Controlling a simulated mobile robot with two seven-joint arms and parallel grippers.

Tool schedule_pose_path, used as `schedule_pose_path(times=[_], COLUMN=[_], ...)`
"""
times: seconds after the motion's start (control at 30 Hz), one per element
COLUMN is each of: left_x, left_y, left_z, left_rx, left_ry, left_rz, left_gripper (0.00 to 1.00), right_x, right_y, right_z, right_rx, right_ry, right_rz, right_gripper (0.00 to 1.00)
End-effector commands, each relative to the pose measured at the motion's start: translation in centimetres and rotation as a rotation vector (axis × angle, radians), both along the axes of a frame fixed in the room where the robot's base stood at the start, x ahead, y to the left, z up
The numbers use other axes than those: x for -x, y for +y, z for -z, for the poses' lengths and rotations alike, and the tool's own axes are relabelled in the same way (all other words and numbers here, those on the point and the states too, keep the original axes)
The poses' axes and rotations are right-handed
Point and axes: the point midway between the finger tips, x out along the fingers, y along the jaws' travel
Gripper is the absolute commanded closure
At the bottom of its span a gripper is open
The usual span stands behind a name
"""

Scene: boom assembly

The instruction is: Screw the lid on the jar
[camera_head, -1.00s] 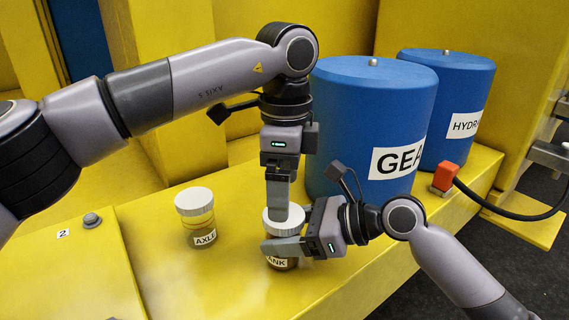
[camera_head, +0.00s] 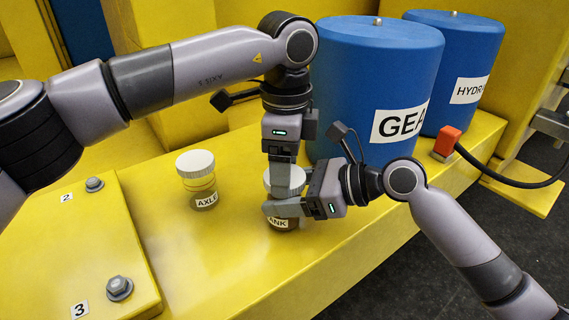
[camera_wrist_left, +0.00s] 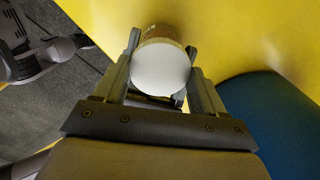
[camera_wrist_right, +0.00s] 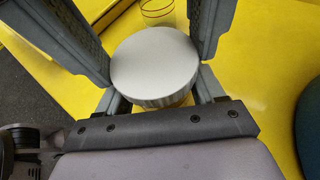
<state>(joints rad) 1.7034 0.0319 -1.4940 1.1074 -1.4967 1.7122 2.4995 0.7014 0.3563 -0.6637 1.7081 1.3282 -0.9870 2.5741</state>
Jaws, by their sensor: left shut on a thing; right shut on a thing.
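A jar with a label whose visible part reads "ANK" (camera_head: 279,223) stands upright on the yellow ledge. Its white ribbed lid (camera_head: 291,182) is on top, also seen in the left wrist view (camera_wrist_left: 161,68) and right wrist view (camera_wrist_right: 154,64). My left gripper (camera_head: 282,180) comes down from above and is shut on the lid, its fingers on either side. My right gripper (camera_head: 278,208) reaches in from the right and is shut on the jar body below the lid. The fingers hide part of jar and lid; the lid's thread cannot be seen.
A second lidded jar labelled "AXLE" (camera_head: 199,181) stands to the left. Blue drums (camera_head: 365,85) (camera_head: 478,65) stand behind on the right, with a red connector (camera_head: 447,141) and black cable beside them. A raised yellow plate with bolts (camera_head: 92,240) lies at left. The ledge's front is clear.

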Motion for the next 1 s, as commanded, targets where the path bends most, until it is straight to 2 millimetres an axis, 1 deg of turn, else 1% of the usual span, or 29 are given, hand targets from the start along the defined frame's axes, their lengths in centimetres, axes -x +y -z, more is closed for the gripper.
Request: schedule_pose_path(times=[0.07,0.33,0.43,0.67,0.7,0.73,0.77,1.0], left_x=[-0.01,-0.02,-0.02,-0.02,-0.02,-0.01,-0.02,-0.02], left_y=[-0.01,-0.02,-0.03,-0.03,-0.03,-0.04,-0.03,-0.03], left_z=[-0.03,-0.02,-0.02,-0.03,-0.03,-0.03,-0.03,-0.02], left_rx=[0.0,-0.001,-0.001,-0.001,-0.001,-0.001,-0.001,-0.001], left_ry=[-0.001,0.002,0.003,0.003,0.003,0.003,0.003,0.003], left_rz=[0.019,0.255,0.286,0.287,0.286,0.286,0.286,0.285], left_gripper=[0.66,0.66,0.66,0.66,0.2,0.1,0.04,0.04], right_x=[0.01,0.02,0.03,0.03,0.03,0.03,0.03,0.02], right_y=[0.02,0.03,0.03,0.03,0.03,0.03,0.03,0.03], right_z=[-0.07,-0.07,-0.06,-0.06,-0.06,-0.06,-0.06,-0.06], right_rx=[-0.001,-0.001,-0.001,-0.001,-0.001,-0.001,-0.001,-0.001], right_ry=[-0.001,-0.001,-0.001,-0.001,-0.001,-0.001,-0.001,-0.001], right_rz=[0.0,-0.001,-0.001,-0.001,-0.001,-0.001,-0.001,-0.001], right_gripper=[1.0,1.0,1.0,1.0,1.0,1.0,1.0,1.0])
